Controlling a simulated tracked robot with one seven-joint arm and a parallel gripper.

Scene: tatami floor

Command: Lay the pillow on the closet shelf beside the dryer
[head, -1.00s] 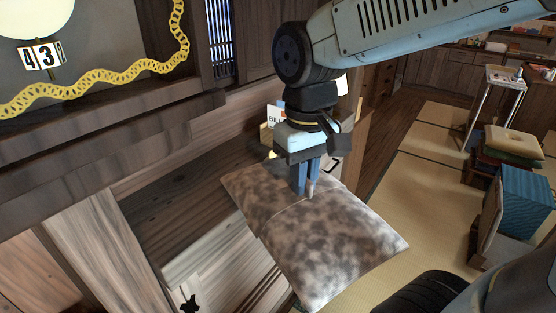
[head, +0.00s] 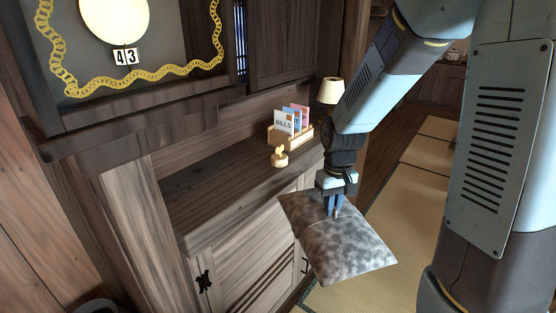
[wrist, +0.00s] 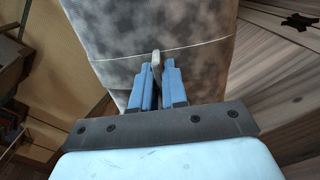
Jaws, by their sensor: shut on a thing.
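A mottled grey-brown pillow (head: 342,240) hangs in my gripper (head: 335,210), in front of the wooden cabinet's right end. In the wrist view my gripper (wrist: 157,75) has its blue fingers shut on a small tab at the seam of the pillow (wrist: 205,40). The pillow is tilted and held off the floor. The wooden shelf (head: 215,190) of the alcove lies to the left of and behind the pillow; its left part is bare. I see no dryer in these views.
A letter holder with bills (head: 290,128) and a small yellow figurine (head: 279,157) stand on the right part of the shelf. A lamp (head: 330,92) stands behind. Cabinet doors (head: 250,280) are below. Tatami floor (head: 400,225) is open to the right.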

